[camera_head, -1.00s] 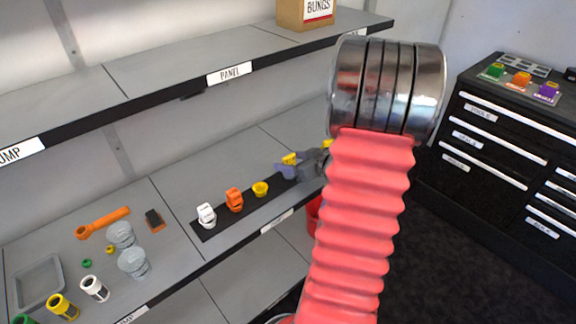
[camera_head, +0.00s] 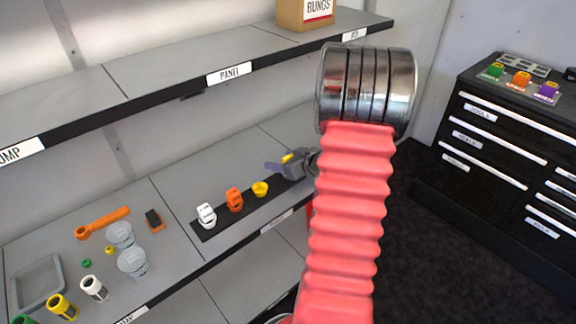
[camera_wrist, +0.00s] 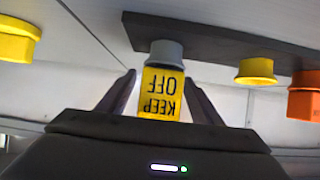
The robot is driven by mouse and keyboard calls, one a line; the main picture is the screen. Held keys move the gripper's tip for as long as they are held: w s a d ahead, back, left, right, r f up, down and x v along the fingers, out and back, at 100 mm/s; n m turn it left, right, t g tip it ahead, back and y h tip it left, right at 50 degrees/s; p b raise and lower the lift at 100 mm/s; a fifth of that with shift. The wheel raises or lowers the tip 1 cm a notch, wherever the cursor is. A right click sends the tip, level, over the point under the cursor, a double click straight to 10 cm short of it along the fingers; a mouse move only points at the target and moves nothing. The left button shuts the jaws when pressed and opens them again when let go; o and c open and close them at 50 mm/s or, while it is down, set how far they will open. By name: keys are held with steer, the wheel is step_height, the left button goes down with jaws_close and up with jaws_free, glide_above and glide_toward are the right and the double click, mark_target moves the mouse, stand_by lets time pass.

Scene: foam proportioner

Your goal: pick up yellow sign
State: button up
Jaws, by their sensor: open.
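The yellow sign (camera_wrist: 161,92), lettered KEEP OFF, appears upside down in the wrist view. It hangs from a grey round piece (camera_wrist: 165,52) at a dark strip (camera_wrist: 215,45). My gripper (camera_wrist: 160,80) is open, with one finger on each side of the sign and visible gaps between. In the head view, my gripper (camera_head: 288,164) is small at the right end of the dark strip on the shelf, beside a yellow patch (camera_head: 288,158) that looks like the sign. My arm hides part of that area.
A yellow knob (camera_head: 260,188), an orange one (camera_head: 235,199) and a white one (camera_head: 207,215) stand along the same strip. Another yellow piece (camera_wrist: 17,42) is at the wrist view's left edge. An upper shelf (camera_head: 229,73) overhangs.

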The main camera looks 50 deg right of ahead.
steer(key=shift+c, duration=0.4)
steer(key=c, duration=1.1)
